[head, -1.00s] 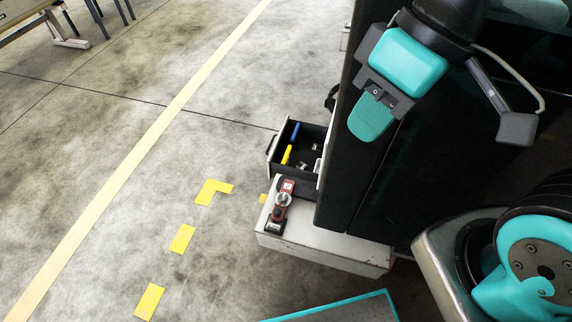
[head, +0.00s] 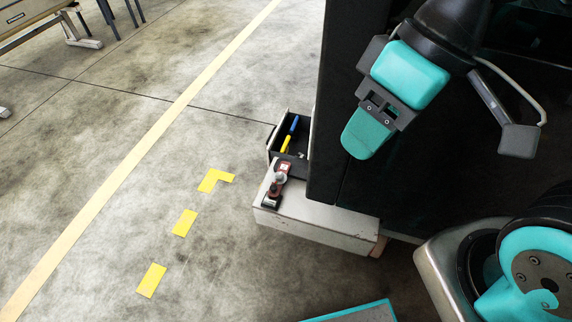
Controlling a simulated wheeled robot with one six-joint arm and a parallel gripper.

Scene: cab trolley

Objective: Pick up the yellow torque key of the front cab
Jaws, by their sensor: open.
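The yellow torque key (head: 286,144) lies in an open dark drawer (head: 273,152) near the middle of the head view. A blue-handled tool (head: 294,124) lies behind it in the same drawer. The right part of the drawer is hidden behind a large dark panel (head: 335,120). My gripper (head: 378,118), teal and dark grey, is at the upper right, in front of the panel in the picture. It is open and holds nothing that I can see. It is apart from the key.
A red device with a round dial (head: 277,180) sits on a white box-like ledge (head: 320,218) just in front of the drawer. Concrete floor with yellow markings (head: 184,222) lies open to the left. A teal-edged surface (head: 350,310) shows at the bottom.

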